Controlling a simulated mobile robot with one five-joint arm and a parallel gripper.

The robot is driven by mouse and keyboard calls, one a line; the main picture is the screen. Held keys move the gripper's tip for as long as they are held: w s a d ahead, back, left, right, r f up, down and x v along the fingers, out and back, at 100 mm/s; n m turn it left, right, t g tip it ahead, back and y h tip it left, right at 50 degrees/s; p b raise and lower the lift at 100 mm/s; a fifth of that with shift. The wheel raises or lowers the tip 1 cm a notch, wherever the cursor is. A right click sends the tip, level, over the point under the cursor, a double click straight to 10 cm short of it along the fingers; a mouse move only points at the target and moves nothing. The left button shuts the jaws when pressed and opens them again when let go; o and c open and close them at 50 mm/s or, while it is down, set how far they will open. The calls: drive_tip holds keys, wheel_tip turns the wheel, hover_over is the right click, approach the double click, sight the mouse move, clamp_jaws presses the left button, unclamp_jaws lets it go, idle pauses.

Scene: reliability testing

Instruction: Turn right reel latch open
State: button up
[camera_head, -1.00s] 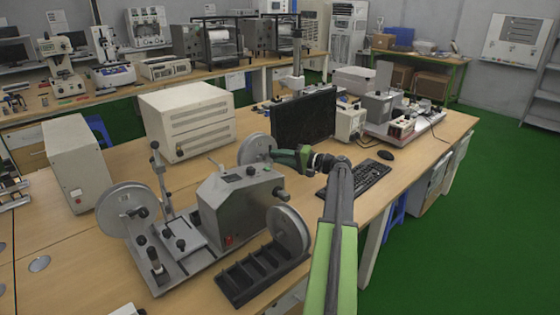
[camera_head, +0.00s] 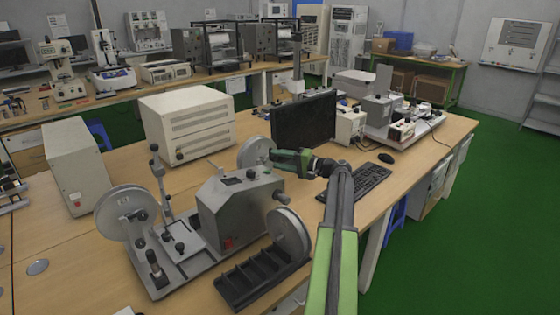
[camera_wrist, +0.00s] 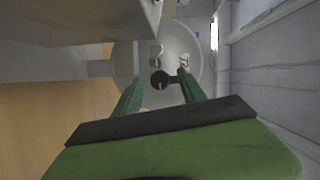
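A grey winding machine (camera_head: 240,212) stands on the wooden bench, with a pale reel at the left (camera_head: 122,213), one at the back (camera_head: 256,152) and one at the front right (camera_head: 289,235). My gripper (camera_head: 268,160) is at the back reel, in front of its face. In the wrist view my gripper (camera_wrist: 159,75) is open, its two green fingers apart and pointing at a pale round reel (camera_wrist: 205,60). A dark round latch or knob (camera_wrist: 160,79) at the reel's middle shows between the fingertips. I cannot tell whether the fingers touch it.
The machine's grey body (camera_wrist: 70,20) is close on the left in the wrist view. A monitor (camera_head: 304,120) and keyboard (camera_head: 355,182) stand behind and right of my gripper. A black slotted tray (camera_head: 262,275) lies in front.

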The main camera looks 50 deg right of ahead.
drive_tip(key=p+v, duration=0.1)
drive_tip(key=v, duration=1.6)
drive_tip(key=shift+s, duration=0.2)
